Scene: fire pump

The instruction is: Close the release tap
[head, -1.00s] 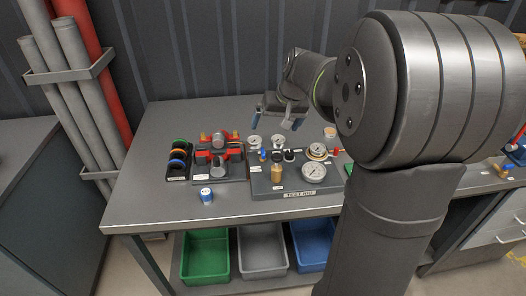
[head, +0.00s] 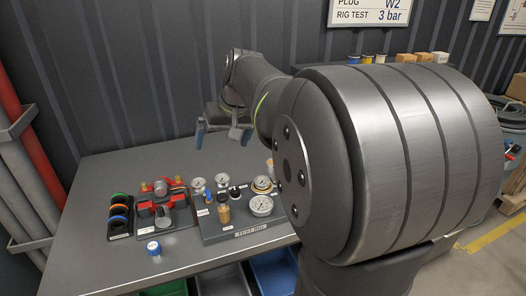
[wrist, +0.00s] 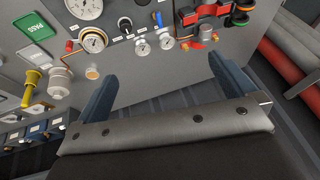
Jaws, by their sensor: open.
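The test rig (head: 238,234) is a dark block carrying gauges and small fittings. On it are a blue-topped fitting (head: 209,198), a black knob (head: 235,192) and a brass-coloured cylinder (head: 223,214). In the wrist view a small red lever (wrist: 70,46) sits beside a brass-rimmed gauge (wrist: 93,40), and the black knob (wrist: 125,25) is near it. I cannot tell which fitting is the release tap; the small labels are unreadable. My gripper (head: 222,136) is open and empty, above and behind the rig. Its blue fingers (wrist: 163,69) touch nothing.
A pump-like unit with red parts (head: 162,206) stands left of the rig, beside a rack of coloured rings (head: 119,216). Bare table (head: 100,176) lies behind. In the wrist view, a yellow-handled item (wrist: 31,84) stands left.

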